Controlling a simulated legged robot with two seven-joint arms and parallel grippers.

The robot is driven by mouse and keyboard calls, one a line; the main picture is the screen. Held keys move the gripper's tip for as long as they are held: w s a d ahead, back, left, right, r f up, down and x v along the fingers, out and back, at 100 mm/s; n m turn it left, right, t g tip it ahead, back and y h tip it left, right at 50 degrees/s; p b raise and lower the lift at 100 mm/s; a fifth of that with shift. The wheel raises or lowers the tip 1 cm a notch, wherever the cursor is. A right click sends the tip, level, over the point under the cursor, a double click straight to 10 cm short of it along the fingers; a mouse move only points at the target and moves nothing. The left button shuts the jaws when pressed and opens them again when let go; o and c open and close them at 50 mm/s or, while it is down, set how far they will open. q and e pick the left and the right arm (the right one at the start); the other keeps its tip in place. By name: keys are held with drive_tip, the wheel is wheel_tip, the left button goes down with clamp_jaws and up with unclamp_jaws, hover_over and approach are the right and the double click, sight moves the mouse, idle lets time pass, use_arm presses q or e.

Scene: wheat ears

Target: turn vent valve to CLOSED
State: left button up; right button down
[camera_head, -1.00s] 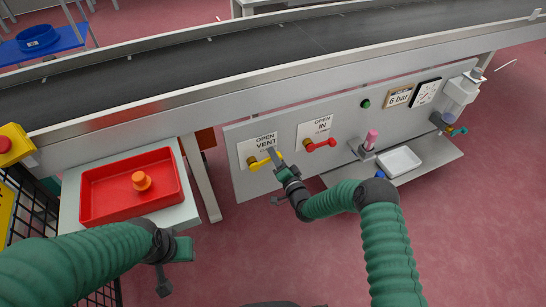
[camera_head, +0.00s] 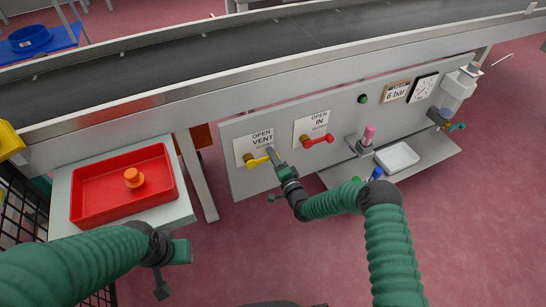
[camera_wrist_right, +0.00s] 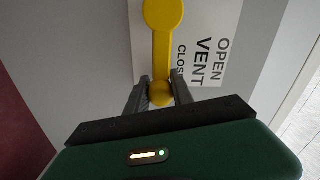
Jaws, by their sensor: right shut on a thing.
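The yellow vent valve handle (camera_head: 258,161) is on the grey panel below the white label reading OPEN, VENT and a partly hidden CLOSED (camera_head: 262,141). It points right, roughly level, in the head view. My right gripper (camera_head: 273,157) is shut on the handle's free end. In the right wrist view the yellow handle (camera_wrist_right: 161,50) runs from its round hub to a knob between the two grey fingers (camera_wrist_right: 160,95). My left gripper (camera_head: 162,272) hangs at the lower left, away from the panel; its fingers are too unclear to judge.
The red IN valve handle (camera_head: 318,140) is close to the right on the same panel. A red tray (camera_head: 90,205) with an orange knobbed thing (camera_head: 133,177) stands on the left table. The conveyor (camera_head: 200,70) runs above.

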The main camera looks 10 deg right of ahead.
drive_tip(key=c, duration=1.1)
unclamp_jaws()
drive_tip(key=shift+s+d+f, duration=0.1)
drive_tip(key=shift+d+f, duration=0.05)
drive_tip(key=shift+f, duration=0.25)
drive_tip(key=shift+r, duration=0.15)
drive_tip(key=shift+r, duration=0.1)
drive_tip(key=shift+s+p, duration=0.35)
drive_tip(key=p+v, duration=0.6)
drive_tip(key=v, duration=1)
drive_tip(key=shift+d, duration=0.1)
